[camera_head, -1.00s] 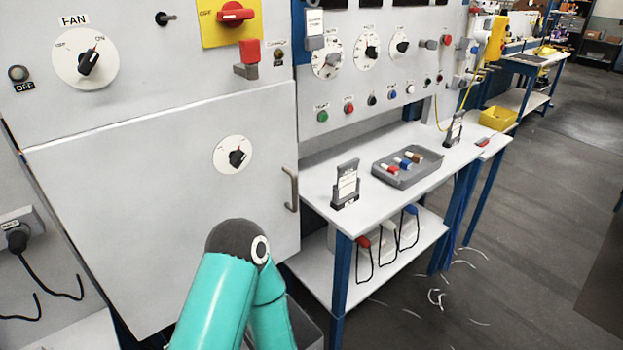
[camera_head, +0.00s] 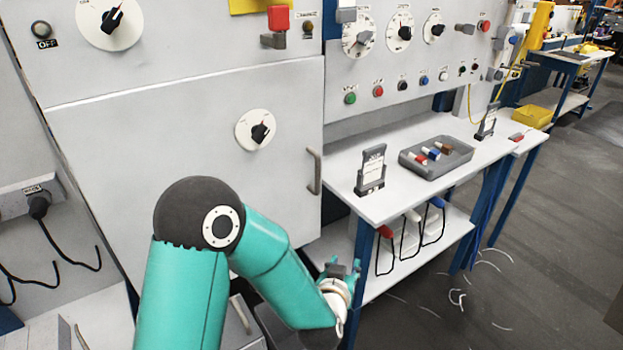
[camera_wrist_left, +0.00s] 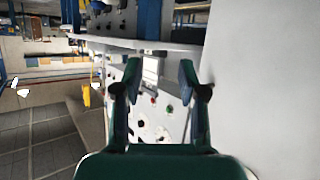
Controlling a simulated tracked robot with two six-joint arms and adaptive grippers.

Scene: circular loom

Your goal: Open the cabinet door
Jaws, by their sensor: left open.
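The cabinet door (camera_head: 190,150) is a large pale grey panel in the head view, and it looks shut. It carries a round white dial with a black knob (camera_head: 260,133). Its grey bar handle (camera_head: 315,171) stands upright near the right edge. My left gripper (camera_head: 343,267) is below and slightly right of the handle, apart from it, in front of the bench's lower shelf. In the left wrist view its two fingers (camera_wrist_left: 158,85) are spread with nothing between them. A plain pale surface fills the right of that view. My right gripper does not show.
A white bench (camera_head: 400,195) with blue legs stands right of the cabinet. It holds a grey tray (camera_head: 436,157) and a card stand (camera_head: 371,172). Tools with black cords (camera_head: 412,216) hang under it. A control panel rises above. Open floor (camera_head: 480,300) lies to the right.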

